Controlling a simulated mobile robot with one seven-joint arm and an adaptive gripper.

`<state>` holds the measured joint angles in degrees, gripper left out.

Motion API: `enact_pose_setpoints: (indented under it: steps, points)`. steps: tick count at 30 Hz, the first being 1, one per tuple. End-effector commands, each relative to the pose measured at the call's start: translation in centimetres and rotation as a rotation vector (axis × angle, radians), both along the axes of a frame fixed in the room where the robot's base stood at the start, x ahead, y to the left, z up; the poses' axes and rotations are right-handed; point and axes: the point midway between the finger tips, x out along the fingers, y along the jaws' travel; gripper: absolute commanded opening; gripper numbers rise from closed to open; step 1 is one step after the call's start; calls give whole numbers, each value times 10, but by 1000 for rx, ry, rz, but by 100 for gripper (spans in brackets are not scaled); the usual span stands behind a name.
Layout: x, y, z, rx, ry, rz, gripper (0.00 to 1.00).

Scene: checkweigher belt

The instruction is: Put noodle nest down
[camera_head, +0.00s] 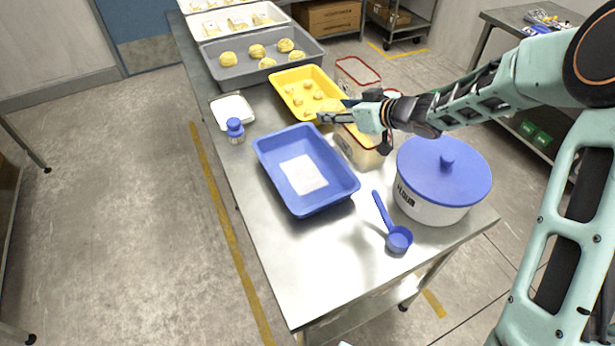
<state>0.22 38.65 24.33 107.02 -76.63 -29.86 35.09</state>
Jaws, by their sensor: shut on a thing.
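My gripper (326,117) is shut over the near right corner of the yellow tray, beside the clear red-rimmed tubs. A pale yellow noodle nest (331,105) shows at its fingers, partly hidden by them. I cannot tell its exact height above the tray. The yellow tray (284,79) holds several small yellow pieces. Several round yellow nests (257,51) lie in the grey tray (221,80) behind it. The blue tray (263,148) in front holds a flat white square (303,174).
A lidded white tub (443,180) and a blue scoop (397,238) stand at the front right of the steel table (300,262). A blue-capped bottle (235,130) and a small white tray (232,110) are at the left edge. The front of the table is bare.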

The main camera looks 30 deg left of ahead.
Motion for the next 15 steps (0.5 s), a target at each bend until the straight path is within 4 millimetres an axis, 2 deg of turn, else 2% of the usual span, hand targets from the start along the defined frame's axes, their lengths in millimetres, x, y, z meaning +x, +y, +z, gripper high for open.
enact_pose_setpoints:
  steps: [11, 15]
  points:
    - [-84, -5, -40, -2, 4, 5, 26]
    - [-108, -8, -66, -2, 5, 3, 26]
